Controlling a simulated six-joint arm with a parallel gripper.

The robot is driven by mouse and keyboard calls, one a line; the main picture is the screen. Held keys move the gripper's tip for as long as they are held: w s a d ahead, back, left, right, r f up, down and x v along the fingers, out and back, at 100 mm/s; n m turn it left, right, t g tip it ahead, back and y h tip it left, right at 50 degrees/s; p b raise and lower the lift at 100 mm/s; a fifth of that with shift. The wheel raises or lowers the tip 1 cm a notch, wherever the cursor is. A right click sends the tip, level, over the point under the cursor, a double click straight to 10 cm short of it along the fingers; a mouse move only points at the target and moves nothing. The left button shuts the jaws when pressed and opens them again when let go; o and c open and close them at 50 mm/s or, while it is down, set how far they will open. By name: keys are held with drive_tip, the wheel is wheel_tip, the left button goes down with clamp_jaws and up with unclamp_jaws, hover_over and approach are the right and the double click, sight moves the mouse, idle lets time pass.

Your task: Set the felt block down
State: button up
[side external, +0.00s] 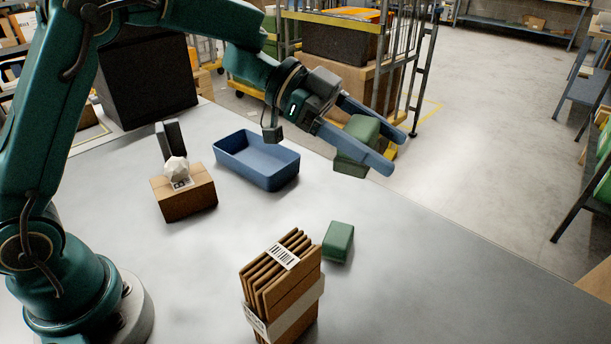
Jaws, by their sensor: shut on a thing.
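My gripper (391,151) is shut on a green block (361,131), which I take to be the felt block. The block sits between the two long blue-grey fingers, and part of it is hidden behind the nearer finger. It is held in the air, and in the picture it overlaps the table's far right edge. A second, similar green block (338,241) rests on the grey table (420,270), beside the bundle of cardboard. I cannot tell whether that one is felt too.
An empty-looking blue tray (283,181) stands left of my gripper. A cardboard box (187,201) with a white faceted object (176,169) on it and a dark upright object (170,139) are farther left. Banded cardboard (284,283) stands in front. The table's right part is clear.

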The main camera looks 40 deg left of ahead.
drive_tip(key=shift+s+d+f+m+g+h, duration=0.15)
drive_tip(key=shift+s+d+f+m+g, duration=0.65)
drive_tip(key=shift+d+f, duration=1.6)
drive_tip(key=shift+s+d+f+m+g+h, duration=0.1)
drive_tip(key=shift+s+d+f+m+g, duration=0.7)
drive_tip(key=shift+d+f, duration=1.55)
drive_tip(key=shift+s+d+f+m+g+h, duration=0.15)
drive_tip(key=shift+s+d+f+g, duration=0.35)
drive_tip(key=shift+s+d+f, duration=1.75)
drive_tip(key=shift+w+a+f, duration=0.25)
drive_tip(key=shift+w+f, duration=0.25)
drive_tip(key=shift+w, duration=0.05)
drive_tip(key=shift+w+a+f, duration=0.25)
drive_tip(key=shift+w+f, duration=0.25)
drive_tip(key=shift+f, duration=0.35)
drive_tip(key=o, duration=1.2)
drive_tip(key=shift+r, duration=0.1)
